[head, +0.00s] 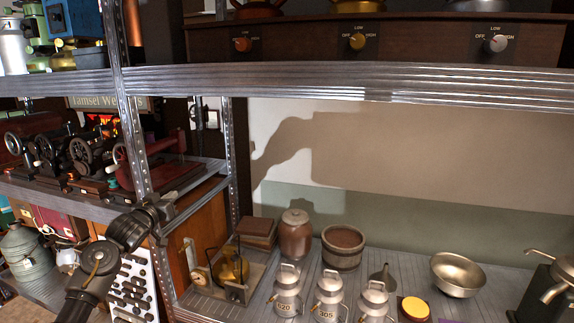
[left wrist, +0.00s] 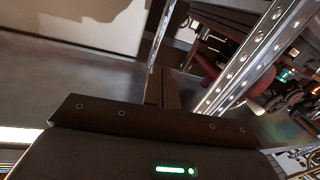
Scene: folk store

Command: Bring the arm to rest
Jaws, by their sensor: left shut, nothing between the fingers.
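My left arm comes in from the lower left in the head view, with its dark left gripper (head: 166,208) in front of the metal shelf post. The gripper is held in the air, apart from the goods on the shelves. In the left wrist view the left gripper's fingers (left wrist: 161,72) are together with nothing between them. My right gripper does not show in either view.
A perforated shelf post (head: 134,110) stands close by the left gripper. Hand-cranked machines (head: 85,150) stand on the left shelf. Metal canisters (head: 328,295), a brown jar (head: 296,236) and a metal bowl (head: 458,274) stand on the lower right shelf.

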